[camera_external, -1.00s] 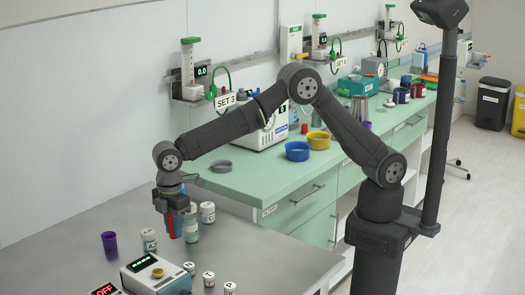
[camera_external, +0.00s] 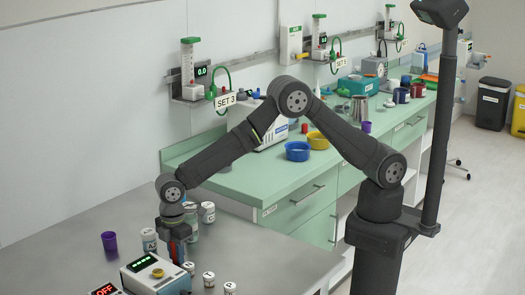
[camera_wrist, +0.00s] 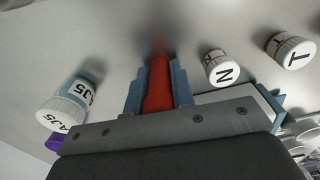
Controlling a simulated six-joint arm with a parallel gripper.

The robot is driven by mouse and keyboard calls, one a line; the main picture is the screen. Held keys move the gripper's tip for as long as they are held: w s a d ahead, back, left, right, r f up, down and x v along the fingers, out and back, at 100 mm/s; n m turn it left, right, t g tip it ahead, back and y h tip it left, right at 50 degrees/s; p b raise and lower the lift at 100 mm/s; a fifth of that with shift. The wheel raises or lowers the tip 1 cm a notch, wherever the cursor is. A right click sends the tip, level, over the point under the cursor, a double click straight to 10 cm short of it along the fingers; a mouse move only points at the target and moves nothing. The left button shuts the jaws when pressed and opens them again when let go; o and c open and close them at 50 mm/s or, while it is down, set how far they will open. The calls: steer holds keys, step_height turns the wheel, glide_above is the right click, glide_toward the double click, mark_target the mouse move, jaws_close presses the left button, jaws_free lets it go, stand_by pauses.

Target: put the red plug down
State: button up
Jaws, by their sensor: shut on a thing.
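The red plug (camera_wrist: 158,85) is upright between the two blue fingers of my gripper (camera_wrist: 157,92) in the wrist view. The fingers are shut on it from both sides. In the external view my gripper (camera_external: 178,254) is low over the grey metal table, with a bit of red (camera_external: 174,250) showing between the fingers. The plug's lower end is close to the table top (camera_external: 261,254); I cannot tell whether it touches. A faint red reflection shows on the surface by its tip.
White-lidded jars stand close around: one marked AJ5 (camera_wrist: 68,103), one marked N (camera_wrist: 222,68) and one marked T (camera_wrist: 290,50). A purple cup (camera_external: 109,241) stands to the left. A white-and-blue device (camera_external: 153,277) with a green display is in front. The table's right part is clear.

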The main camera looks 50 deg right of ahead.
steer(key=o, duration=0.9)
step_height(320, 180, up, 17)
steer(key=shift+f, duration=0.2)
steer(key=shift+o, duration=1)
steer(key=shift+r, duration=0.4)
